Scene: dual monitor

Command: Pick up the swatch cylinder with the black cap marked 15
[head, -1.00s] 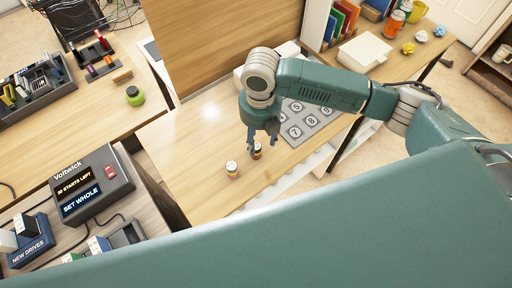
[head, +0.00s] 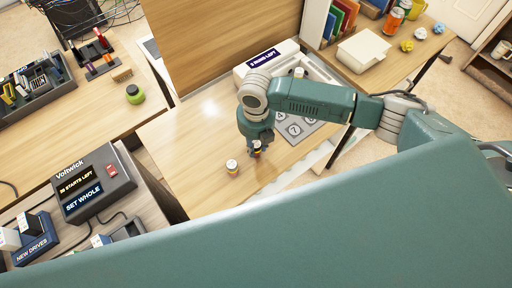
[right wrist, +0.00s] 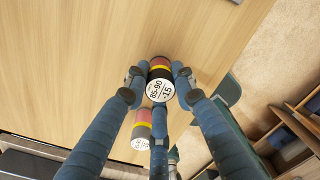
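The swatch cylinder marked 15 (right wrist: 160,74) has a white end label, red and yellow bands and dark parts. It shows between the fingers of my right gripper (right wrist: 159,77) in the right wrist view. The fingers stand around it, close to its sides; I cannot tell whether they press on it. In the head view my right gripper (head: 257,145) is low over the table, and the cylinder (head: 257,151) shows partly beneath it. A second cylinder (head: 232,166) stands to the left; it shows behind a finger in the right wrist view (right wrist: 141,130). My left gripper is not in view.
The wooden table (head: 200,140) is clear left of the cylinders. A grey number pad (head: 295,128) and a white device with a display (head: 265,62) lie behind my right arm. A black Voltwick box (head: 92,185) stands at the lower left.

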